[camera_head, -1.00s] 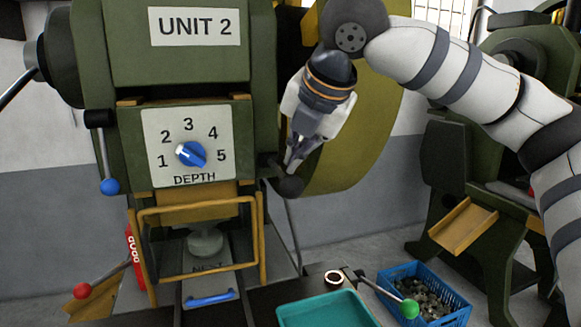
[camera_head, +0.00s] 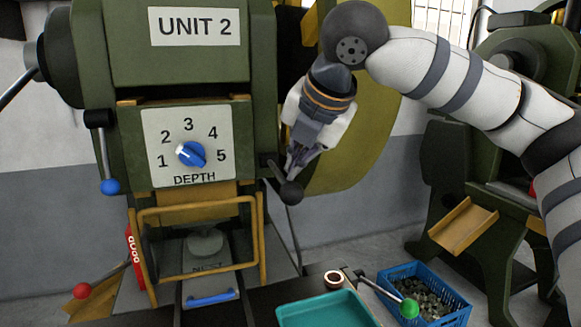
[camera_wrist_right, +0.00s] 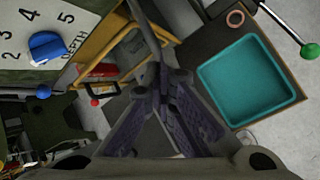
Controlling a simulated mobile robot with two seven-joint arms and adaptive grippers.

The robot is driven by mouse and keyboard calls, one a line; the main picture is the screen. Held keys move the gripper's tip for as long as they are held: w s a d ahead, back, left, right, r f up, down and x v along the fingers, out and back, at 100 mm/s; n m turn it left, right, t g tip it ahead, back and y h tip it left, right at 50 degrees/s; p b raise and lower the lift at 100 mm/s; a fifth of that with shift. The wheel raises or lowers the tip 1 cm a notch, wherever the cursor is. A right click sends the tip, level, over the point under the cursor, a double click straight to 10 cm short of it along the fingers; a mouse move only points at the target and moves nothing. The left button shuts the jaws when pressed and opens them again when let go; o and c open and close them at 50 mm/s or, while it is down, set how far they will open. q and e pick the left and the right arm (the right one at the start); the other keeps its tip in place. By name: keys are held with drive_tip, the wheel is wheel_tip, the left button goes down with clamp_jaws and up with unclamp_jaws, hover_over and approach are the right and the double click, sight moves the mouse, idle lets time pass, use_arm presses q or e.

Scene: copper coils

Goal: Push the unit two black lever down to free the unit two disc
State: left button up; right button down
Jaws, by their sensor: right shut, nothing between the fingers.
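The unit two black lever (camera_head: 279,176) slopes down to the right from the machine's right side and ends in a round black knob (camera_head: 291,193). My right gripper (camera_head: 291,172) is shut and empty, pointing down, with its fingertips at the lever just above the knob; I cannot tell whether they touch. The right wrist view shows the closed fingertips (camera_wrist_right: 161,80), with the knob hardly distinguishable there. The grey unit two disc (camera_head: 205,244) sits low behind the yellow guard frame (camera_head: 196,208). My left gripper is not in view.
The unit two machine (camera_head: 188,70) carries a blue depth dial (camera_head: 191,153). A blue-knobbed lever (camera_head: 109,186) and a red-knobbed lever (camera_head: 83,290) are at left. A teal tray (camera_head: 325,309), green-knobbed lever (camera_head: 409,309) and blue crate (camera_head: 424,270) are at lower right.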

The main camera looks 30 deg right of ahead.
drive_tip(key=shift+s+f, duration=0.1)
drive_tip(key=shift+f, duration=0.8)
idle(0.6)
idle(0.4)
drive_tip(key=shift+w+r, duration=0.2)
drive_tip(key=shift+r, duration=1.15)
drive_tip(key=shift+w+r, duration=0.15)
drive_tip(key=shift+r, duration=1.2)
drive_tip(key=shift+w+d+r, duration=0.1)
drive_tip(key=shift+w+r, duration=0.1)
drive_tip(key=shift+r, duration=1.05)
drive_tip(key=shift+w+d+r, duration=0.1)
drive_tip(key=shift+w+r, duration=0.1)
drive_tip(key=shift+r, duration=1)
